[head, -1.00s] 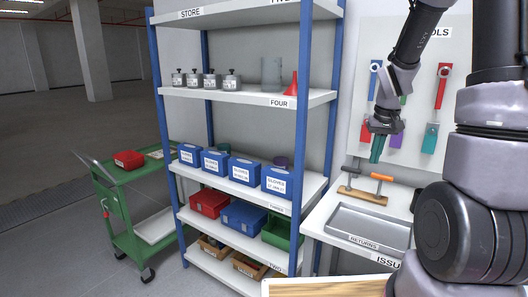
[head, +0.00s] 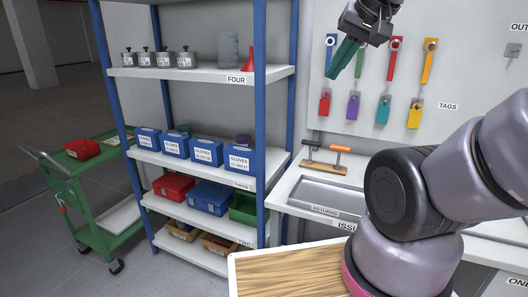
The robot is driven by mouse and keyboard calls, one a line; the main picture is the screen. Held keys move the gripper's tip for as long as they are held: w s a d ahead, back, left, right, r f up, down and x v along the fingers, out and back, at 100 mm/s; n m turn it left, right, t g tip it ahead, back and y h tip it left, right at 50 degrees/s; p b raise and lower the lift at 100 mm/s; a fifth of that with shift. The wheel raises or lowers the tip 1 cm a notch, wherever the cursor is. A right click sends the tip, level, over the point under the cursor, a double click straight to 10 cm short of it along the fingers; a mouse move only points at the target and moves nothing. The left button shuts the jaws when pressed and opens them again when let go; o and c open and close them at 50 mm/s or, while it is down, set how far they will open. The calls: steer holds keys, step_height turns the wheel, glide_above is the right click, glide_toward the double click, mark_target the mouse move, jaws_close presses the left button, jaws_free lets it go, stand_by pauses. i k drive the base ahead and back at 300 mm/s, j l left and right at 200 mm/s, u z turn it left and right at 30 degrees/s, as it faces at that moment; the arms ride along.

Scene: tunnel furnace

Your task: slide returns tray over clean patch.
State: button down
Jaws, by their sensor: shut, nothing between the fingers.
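The returns tray (head: 290,193) is a shallow grey metal tray with a raised rim and a RETURNS label at its front edge. It lies on the white issue counter (head: 277,200), right of the shelving, and my arm covers its right end. I cannot make out a clean patch on the counter. My gripper (head: 337,72) has teal fingers, shut and empty, pointing down-left. It is raised high in front of the tool board, above and apart from the tray.
A wooden rack with orange and black handled tools (head: 324,166) stands behind the tray. Tags and tools hang on the wall board (head: 460,75). Blue-posted shelving (head: 262,120) stands left, with a green cart (head: 90,190) beyond. A wooden board (head: 290,272) is in front.

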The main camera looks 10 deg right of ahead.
mark_target(345, 201)
steer(key=z, duration=0.95)
steer(key=k+j+z, duration=0.35)
steer(key=k+z, duration=0.35)
steer(key=k, duration=0.25)
